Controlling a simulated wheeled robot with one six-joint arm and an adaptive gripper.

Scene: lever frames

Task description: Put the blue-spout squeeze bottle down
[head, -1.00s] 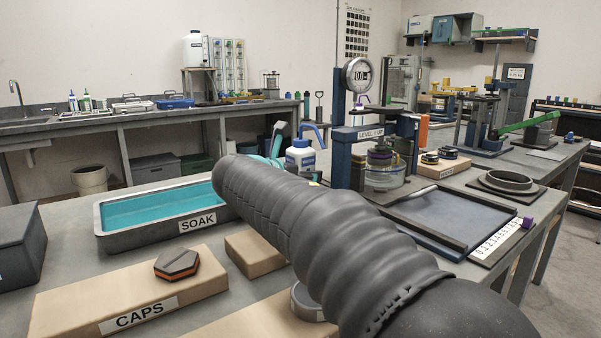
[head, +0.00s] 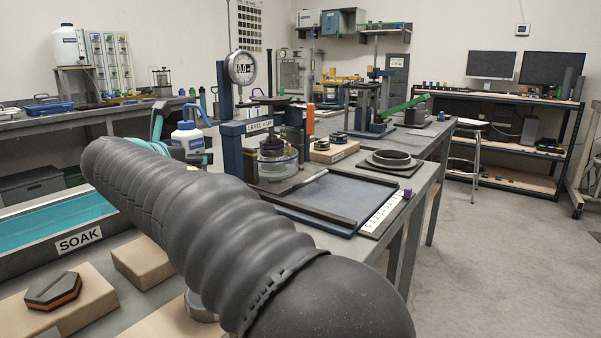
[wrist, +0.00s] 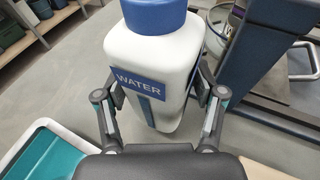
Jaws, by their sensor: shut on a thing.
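The squeeze bottle (head: 187,138) is white with a blue cap and a bent blue spout. In the head view it is upright, between the soak tray and the press. In the wrist view the bottle (wrist: 158,55) shows a blue WATER label, and its spout is out of frame. My gripper (wrist: 158,92) is shut on the bottle, one finger on each side of its body. In the head view my dark, ribbed arm hides most of the gripper and the bottle's lower part. I cannot tell whether the bottle's base touches the bench.
The soak tray (head: 80,239) with teal liquid is left of the bottle. The blue press (head: 230,150) with a dial stands close on its right. A dark blue tray (head: 325,200) is farther right.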

